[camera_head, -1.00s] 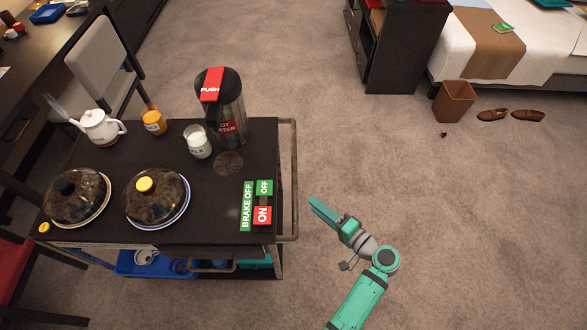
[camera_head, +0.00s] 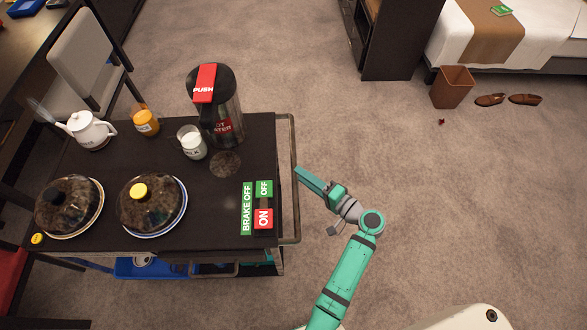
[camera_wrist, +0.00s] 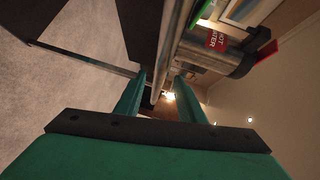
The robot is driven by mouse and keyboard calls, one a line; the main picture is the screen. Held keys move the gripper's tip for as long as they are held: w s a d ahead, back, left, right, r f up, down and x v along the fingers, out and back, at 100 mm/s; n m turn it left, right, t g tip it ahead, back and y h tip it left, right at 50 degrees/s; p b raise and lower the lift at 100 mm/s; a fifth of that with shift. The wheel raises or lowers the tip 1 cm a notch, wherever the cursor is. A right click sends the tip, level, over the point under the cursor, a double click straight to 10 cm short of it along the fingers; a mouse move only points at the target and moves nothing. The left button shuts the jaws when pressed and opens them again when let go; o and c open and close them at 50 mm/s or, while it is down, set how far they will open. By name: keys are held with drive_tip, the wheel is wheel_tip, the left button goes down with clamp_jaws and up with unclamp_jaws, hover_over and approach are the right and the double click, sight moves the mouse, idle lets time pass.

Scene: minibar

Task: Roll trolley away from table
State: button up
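The dark trolley (camera_head: 205,225) stands at the left of the head view, with a grey metal handle rail (camera_head: 294,205) along its right side. Its top carries a BRAKE OFF label (camera_head: 247,208) and an OFF/ON switch panel (camera_head: 264,217). My gripper (camera_head: 297,171) is at the rail's right side, its fingertips very close to the rail. In the wrist view its two fingers (camera_wrist: 158,85) are apart, with a bar of the trolley seen beyond and between them. I cannot tell whether they touch it.
The trolley carries a hot water flask (camera_head: 217,120), a milk glass (camera_head: 192,143), an orange jar (camera_head: 145,121), a white teapot (camera_head: 88,129) and two covered plates (camera_head: 152,205). A chair (camera_head: 83,55) stands behind it. Carpet right of the trolley is open up to a bin (camera_head: 452,87).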

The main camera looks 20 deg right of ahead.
drive_tip(key=shift+x, duration=2.45)
clamp_jaws()
